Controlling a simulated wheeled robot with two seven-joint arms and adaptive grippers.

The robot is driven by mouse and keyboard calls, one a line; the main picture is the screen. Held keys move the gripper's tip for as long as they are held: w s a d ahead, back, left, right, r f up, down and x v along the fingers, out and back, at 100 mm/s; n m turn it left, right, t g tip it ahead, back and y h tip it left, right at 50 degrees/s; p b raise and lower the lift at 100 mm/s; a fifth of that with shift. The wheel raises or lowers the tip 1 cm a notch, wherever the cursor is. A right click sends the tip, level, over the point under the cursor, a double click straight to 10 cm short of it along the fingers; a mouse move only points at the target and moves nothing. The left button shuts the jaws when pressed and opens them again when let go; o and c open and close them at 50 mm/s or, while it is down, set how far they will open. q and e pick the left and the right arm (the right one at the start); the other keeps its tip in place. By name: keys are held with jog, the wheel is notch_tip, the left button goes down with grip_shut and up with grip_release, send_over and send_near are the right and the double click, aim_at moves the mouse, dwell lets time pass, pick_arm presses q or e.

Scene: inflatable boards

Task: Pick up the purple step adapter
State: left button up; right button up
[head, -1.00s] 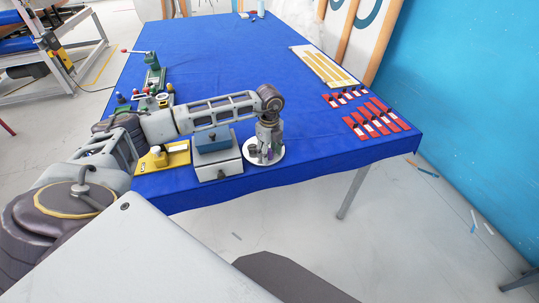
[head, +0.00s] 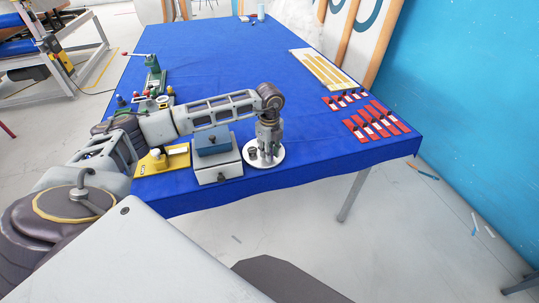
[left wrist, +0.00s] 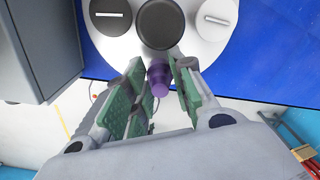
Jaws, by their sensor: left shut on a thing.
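The purple step adapter (left wrist: 158,78) shows in the left wrist view between the green-padded fingers of my left gripper (left wrist: 160,72). The gripper is shut on it. In the head view my left gripper (head: 267,150) points down over the white round plate (head: 279,154), near the table's front edge, and the adapter cannot be made out there. I cannot tell whether the adapter touches the plate. My right gripper is not in view.
A grey box with a blue top (head: 213,143) stands just left of the plate. A yellow fixture (head: 160,160) is farther left. Red pieces (head: 375,120) and a cream slotted board (head: 324,68) lie on the right. The middle of the blue table (head: 235,65) is clear.

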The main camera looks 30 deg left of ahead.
pick_arm(q)
jog(key=shift+r+b, duration=0.5)
jog(key=shift+r, duration=3.85)
